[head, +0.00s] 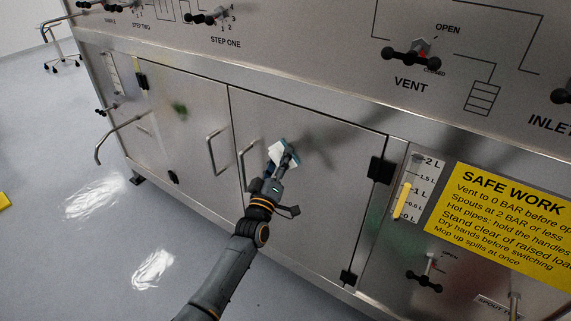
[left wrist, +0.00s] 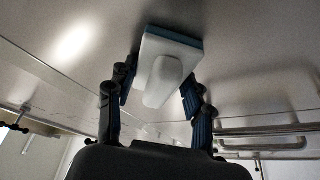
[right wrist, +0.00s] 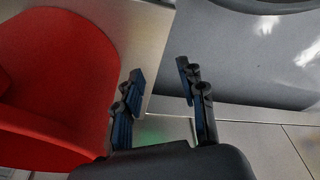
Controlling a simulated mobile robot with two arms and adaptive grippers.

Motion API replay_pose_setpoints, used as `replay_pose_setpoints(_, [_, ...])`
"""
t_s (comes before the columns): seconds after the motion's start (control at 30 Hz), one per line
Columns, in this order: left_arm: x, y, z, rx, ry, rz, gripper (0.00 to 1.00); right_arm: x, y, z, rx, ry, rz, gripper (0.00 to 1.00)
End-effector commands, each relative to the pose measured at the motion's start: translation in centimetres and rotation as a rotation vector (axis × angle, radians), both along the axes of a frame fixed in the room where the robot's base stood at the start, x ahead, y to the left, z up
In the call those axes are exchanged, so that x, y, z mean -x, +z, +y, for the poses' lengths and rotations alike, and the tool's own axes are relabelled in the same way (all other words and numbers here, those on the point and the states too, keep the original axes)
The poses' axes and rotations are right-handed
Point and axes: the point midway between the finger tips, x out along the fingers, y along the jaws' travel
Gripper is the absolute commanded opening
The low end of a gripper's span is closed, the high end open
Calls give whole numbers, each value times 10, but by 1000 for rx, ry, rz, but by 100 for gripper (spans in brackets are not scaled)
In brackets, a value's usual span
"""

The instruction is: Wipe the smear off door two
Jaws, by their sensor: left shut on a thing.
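My left gripper (head: 280,167) is shut on a wiper with a white body and a blue edge (head: 276,152). The wiper is up against, or very close to, the right-hand steel door (head: 330,185), right of its handle. In the left wrist view the wiper (left wrist: 172,48) sits between the fingers (left wrist: 160,92), its grip held and its pad towards the steel. A green smear (head: 180,109) shows on the left-hand door (head: 185,140). No smear is clear on the right-hand door; the wiper and arm cover part of it. My right gripper (right wrist: 160,90) is open and empty.
Two upright door handles (head: 213,152) stand out side by side. Valve handles (head: 411,56) line the upper panel. A yellow safety sign (head: 505,225) is right of the doors. A large red object (right wrist: 55,75) is close beside my right gripper. The floor at left is mostly clear.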

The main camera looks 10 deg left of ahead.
Motion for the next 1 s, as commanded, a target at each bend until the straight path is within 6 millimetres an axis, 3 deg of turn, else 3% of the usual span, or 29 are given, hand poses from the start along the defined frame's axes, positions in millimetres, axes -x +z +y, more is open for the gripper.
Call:
replay_pose_setpoints(0.2, [-5,0,10,0,1,1,1,-5,12,0,-1,-1,-8,40])
replay_pose_setpoints(0.57, [-4,1,11,1,1,0,1,-5,12,0,0,-1,-8,40])
replay_pose_setpoints(1.0, [14,2,18,0,1,0,1,13,-27,-2,2,3,17,40])
